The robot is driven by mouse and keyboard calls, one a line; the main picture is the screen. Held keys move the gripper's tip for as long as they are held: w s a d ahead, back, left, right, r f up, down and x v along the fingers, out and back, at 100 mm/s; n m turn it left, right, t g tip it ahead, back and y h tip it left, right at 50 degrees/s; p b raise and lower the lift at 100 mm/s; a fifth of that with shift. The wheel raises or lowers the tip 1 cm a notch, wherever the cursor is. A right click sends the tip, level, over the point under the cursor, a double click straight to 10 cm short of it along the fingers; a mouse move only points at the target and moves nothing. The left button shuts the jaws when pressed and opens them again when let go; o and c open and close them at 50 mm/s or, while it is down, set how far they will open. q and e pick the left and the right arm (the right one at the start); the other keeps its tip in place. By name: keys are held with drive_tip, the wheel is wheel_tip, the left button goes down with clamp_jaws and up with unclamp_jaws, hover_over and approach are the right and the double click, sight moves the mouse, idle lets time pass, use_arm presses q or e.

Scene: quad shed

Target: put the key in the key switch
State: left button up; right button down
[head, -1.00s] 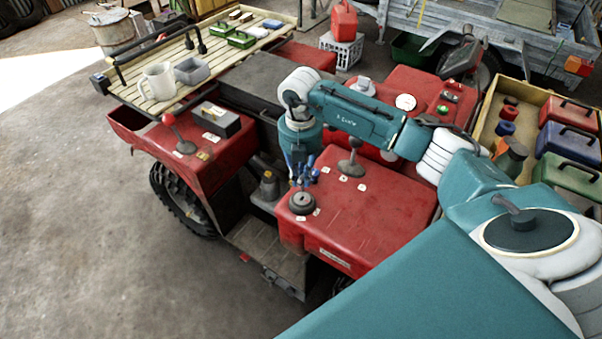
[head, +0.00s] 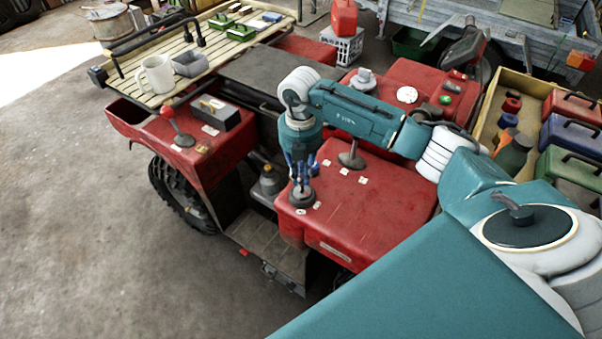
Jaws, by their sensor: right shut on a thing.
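My right gripper (head: 301,184) points down from the teal arm, its blue fingers just above the round dark key switch (head: 302,201) on the red panel. The fingers are closed together on the key, which is too small and too hidden to make out. The fingertips overlap the top of the switch in the head view. I cannot tell whether the key touches the slot or is in it. My left gripper is out of view.
A lever with a dark round base (head: 351,160) stands right of the switch on the same red panel, with small white labels around. A red-knobbed lever (head: 179,135) and a grey box (head: 216,113) are on the left fender. A slatted rack (head: 215,52) holds a mug (head: 155,74).

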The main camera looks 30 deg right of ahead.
drive_tip(key=shift+f, duration=0.15)
drive_tip(key=shift+f+b, duration=0.6)
drive_tip(key=shift+f, duration=0.1)
drive_tip(key=shift+s+a+f, duration=0.1)
drive_tip(key=shift+f, duration=0.2)
drive_tip(key=c, duration=1.6)
unclamp_jaws()
drive_tip(key=shift+r, duration=4.15)
